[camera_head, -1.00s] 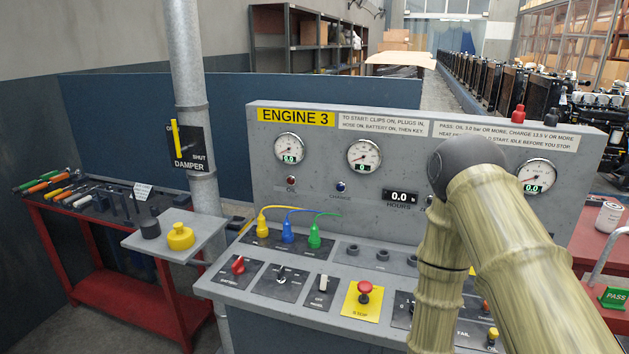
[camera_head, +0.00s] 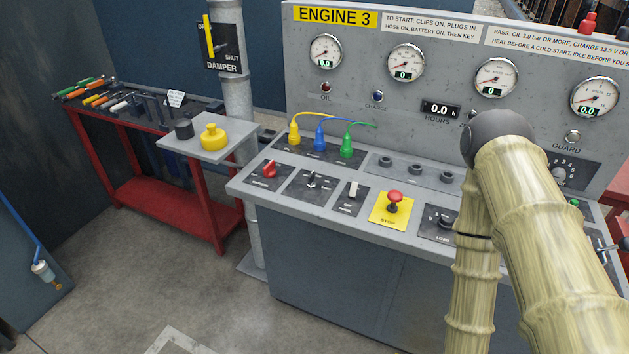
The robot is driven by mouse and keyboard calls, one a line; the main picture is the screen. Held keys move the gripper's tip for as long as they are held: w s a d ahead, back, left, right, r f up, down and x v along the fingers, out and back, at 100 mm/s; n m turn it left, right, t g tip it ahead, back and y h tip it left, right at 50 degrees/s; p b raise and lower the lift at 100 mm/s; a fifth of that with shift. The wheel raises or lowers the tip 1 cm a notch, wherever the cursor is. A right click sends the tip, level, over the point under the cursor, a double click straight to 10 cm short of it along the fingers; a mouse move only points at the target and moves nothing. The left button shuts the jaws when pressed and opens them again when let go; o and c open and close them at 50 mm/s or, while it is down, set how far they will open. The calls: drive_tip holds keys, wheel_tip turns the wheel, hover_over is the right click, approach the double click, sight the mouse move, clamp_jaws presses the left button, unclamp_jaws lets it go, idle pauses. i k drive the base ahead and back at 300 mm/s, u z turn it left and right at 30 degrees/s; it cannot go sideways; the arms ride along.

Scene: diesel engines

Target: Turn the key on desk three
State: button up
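The ENGINE 3 desk (camera_head: 340,250) is a grey console with a sloped control panel and an upright gauge board. On its slope, a small dark-and-silver switch (camera_head: 311,180), which looks like the key, sits on a black plate between a red battery knob (camera_head: 268,170) and a white-topped toggle switch (camera_head: 353,190). Its exact shape and lettering are too small to tell. A red stop button (camera_head: 395,198) stands on a yellow plate further right. My bamboo-like arm covers part of the desk's right side. My gripper is out of view, below the frame.
Yellow, blue and green plugs (camera_head: 320,138) with leads sit above the switches. A side shelf (camera_head: 208,140) with a yellow knob and the damper pipe (camera_head: 236,110) stand left of the desk. A red tool bench (camera_head: 150,190) is further left. The floor in front is clear.

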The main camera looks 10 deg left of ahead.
sight(311, 183)
drive_tip(key=z, duration=1.55)
drive_tip(key=i, duration=0.65)
drive_tip(key=u, duration=2.7)
